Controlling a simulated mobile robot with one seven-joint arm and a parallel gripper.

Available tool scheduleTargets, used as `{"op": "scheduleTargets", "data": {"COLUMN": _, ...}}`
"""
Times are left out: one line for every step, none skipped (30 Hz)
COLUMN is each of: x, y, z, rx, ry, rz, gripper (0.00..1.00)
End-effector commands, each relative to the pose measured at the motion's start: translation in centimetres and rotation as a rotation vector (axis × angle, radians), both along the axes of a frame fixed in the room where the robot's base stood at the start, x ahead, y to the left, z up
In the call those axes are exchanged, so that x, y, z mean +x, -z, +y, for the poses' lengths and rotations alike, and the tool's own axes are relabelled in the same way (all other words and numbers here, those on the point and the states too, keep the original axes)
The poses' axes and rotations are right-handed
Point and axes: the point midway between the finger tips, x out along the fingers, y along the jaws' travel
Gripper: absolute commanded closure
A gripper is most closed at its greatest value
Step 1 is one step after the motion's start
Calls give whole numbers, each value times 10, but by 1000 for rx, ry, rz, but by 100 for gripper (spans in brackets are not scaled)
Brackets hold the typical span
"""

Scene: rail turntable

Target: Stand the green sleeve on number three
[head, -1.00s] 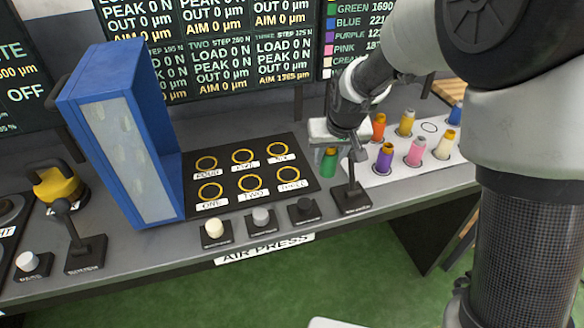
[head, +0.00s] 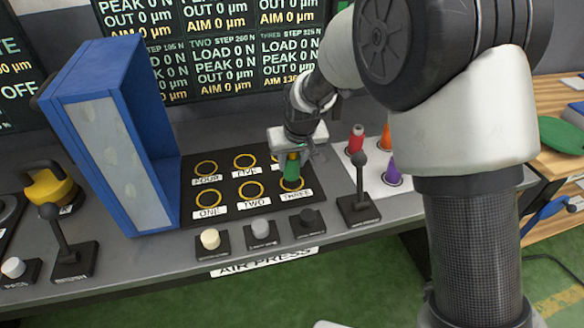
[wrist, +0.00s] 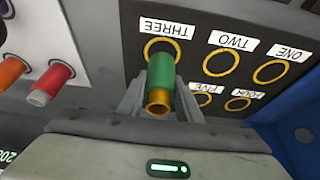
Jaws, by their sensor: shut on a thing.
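The green sleeve (head: 291,171), with a gold end, is held upright in my gripper (head: 297,161) at the number three spot. My gripper is shut on it, and it also shows in the wrist view (wrist: 160,85). The yellow ring of number three (head: 291,184) lies just under the sleeve's lower end; its label (wrist: 166,29) reads in the wrist view (wrist: 162,48). I cannot tell whether the sleeve touches the plate.
Rings one (head: 209,198), two (head: 251,190) and the back row are empty on the black plate. A blue press frame (head: 103,135) stands at left. Knobs and a black lever (head: 359,190) line the front. Red (head: 356,139), orange and purple sleeves stand on a white board at right.

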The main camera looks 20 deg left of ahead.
Motion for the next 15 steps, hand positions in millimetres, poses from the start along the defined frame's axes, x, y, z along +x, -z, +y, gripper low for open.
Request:
{"op": "scheduleTargets", "data": {"x": 0, "y": 9, "z": 0, "rx": -1, "ry": 0, "rz": 2, "gripper": 100}}
{"op": "scheduleTargets", "data": {"x": 0, "y": 14, "z": 0, "rx": -1, "ry": 0, "rz": 1, "gripper": 100}}
{"op": "scheduleTargets", "data": {"x": 0, "y": 19, "z": 0, "rx": -1, "ry": 0, "rz": 1, "gripper": 100}}
{"op": "scheduleTargets", "data": {"x": 0, "y": 21, "z": 0, "rx": 0, "ry": 1, "rz": 0, "gripper": 100}}
{"op": "scheduleTargets", "data": {"x": 1, "y": 22, "z": 0, "rx": 1, "ry": 1, "rz": -1, "gripper": 100}}
{"op": "scheduleTargets", "data": {"x": 1, "y": 22, "z": 0, "rx": 2, "ry": 1, "rz": -2, "gripper": 100}}
{"op": "scheduleTargets", "data": {"x": 1, "y": 21, "z": 1, "rx": 2, "ry": 1, "rz": -2, "gripper": 100}}
{"op": "scheduleTargets", "data": {"x": 1, "y": 21, "z": 1, "rx": 2, "ry": 1, "rz": -3, "gripper": 100}}
{"op": "scheduleTargets", "data": {"x": 1, "y": 21, "z": 0, "rx": 2, "ry": 1, "rz": -2, "gripper": 100}}
{"op": "scheduleTargets", "data": {"x": 1, "y": 21, "z": 0, "rx": 2, "ry": 1, "rz": -2, "gripper": 100}}
{"op": "scheduleTargets", "data": {"x": 1, "y": 21, "z": 0, "rx": 2, "ry": 1, "rz": -2, "gripper": 100}}
{"op": "scheduleTargets", "data": {"x": 1, "y": 22, "z": 0, "rx": 2, "ry": 1, "rz": -2, "gripper": 100}}
{"op": "scheduleTargets", "data": {"x": 1, "y": 23, "z": 0, "rx": 2, "ry": 1, "rz": -2, "gripper": 100}}
{"op": "scheduleTargets", "data": {"x": 1, "y": 24, "z": 0, "rx": 1, "ry": 1, "rz": -2, "gripper": 100}}
{"op": "scheduleTargets", "data": {"x": 1, "y": 26, "z": 0, "rx": 1, "ry": 1, "rz": -2, "gripper": 100}}
